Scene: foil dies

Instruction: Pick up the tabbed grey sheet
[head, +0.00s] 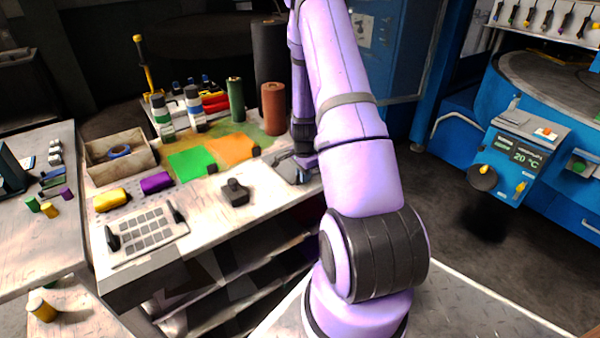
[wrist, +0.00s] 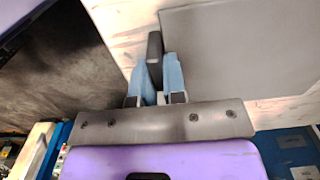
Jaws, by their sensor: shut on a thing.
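The tabbed grey sheet (wrist: 245,52) fills the upper right of the wrist view, flat over the pale bench top. Its dark tab (wrist: 154,46) stands at the sheet's left edge, between my blue fingertips. My gripper (wrist: 158,76) is shut on this tab. In the head view the grey sheet (head: 286,170) shows at the bench's right end, partly hidden by my arm. My gripper (head: 302,170) is low beside it there, its fingertips hard to make out. I cannot tell whether the sheet touches the bench.
A green sheet (head: 190,164) and an orange sheet (head: 232,149) lie left of the grey one. A dark block (head: 235,192) sits near the bench front. A terracotta roll (head: 273,108) and a green roll (head: 236,100) stand behind. A wooden tray (head: 120,158) is further left.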

